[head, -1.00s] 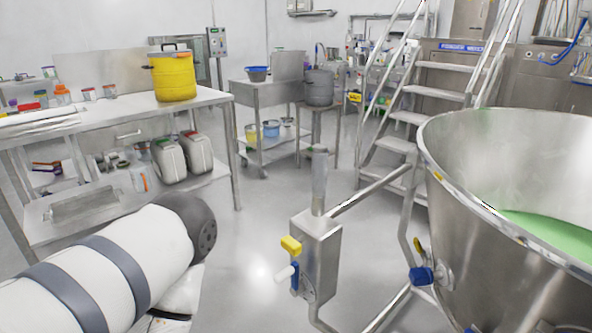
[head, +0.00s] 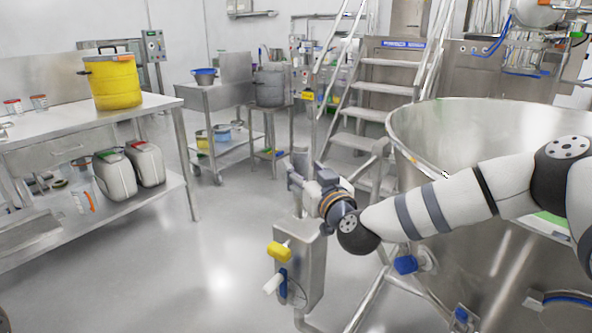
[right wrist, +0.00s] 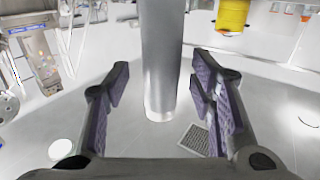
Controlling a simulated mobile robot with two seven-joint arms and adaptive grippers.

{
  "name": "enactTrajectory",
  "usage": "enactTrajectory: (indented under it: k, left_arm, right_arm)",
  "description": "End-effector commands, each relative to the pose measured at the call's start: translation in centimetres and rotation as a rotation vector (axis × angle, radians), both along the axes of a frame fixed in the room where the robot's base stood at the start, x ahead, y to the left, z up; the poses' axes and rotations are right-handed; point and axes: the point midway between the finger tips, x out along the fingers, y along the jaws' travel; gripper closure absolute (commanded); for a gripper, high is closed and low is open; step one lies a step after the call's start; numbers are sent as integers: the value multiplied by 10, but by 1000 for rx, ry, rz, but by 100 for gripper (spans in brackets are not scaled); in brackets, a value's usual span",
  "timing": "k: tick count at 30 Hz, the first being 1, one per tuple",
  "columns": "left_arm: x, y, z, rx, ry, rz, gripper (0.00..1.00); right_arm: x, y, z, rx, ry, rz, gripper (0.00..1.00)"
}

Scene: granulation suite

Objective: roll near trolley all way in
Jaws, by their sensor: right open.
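A round upright post (right wrist: 162,60) rises from the box. My right gripper (head: 298,172) is at the post's top. In the right wrist view the open fingers (right wrist: 160,75) stand either side of the post, with a gap on both sides. My left gripper is out of view.
A steel bench (head: 150,104) with a yellow drum (head: 115,84) stands at the left. A smaller shelved trolley (head: 212,100) and steps (head: 372,90) stand behind. Bare floor (head: 215,260) lies left of the box. The right wrist view shows a floor grate (right wrist: 196,138).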

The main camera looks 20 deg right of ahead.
Motion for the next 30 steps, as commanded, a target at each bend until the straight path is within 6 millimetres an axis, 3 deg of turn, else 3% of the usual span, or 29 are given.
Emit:
enactTrajectory:
  k: [6, 13, 14, 20, 30]
  left_arm:
    - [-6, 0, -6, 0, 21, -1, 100]
    - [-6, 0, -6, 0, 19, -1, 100]
    - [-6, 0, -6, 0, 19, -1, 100]
    - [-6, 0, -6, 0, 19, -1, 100]
    - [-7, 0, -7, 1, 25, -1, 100]
  right_arm:
    - [24, 2, -2, 1, 2, 1, 50]
    - [25, 2, 1, 1, 0, 1, 50]
    - [25, 2, 1, 1, 0, 1, 52]
    - [25, 2, 1, 1, 0, 1, 97]
    - [29, -3, 0, 0, 0, -1, 100]
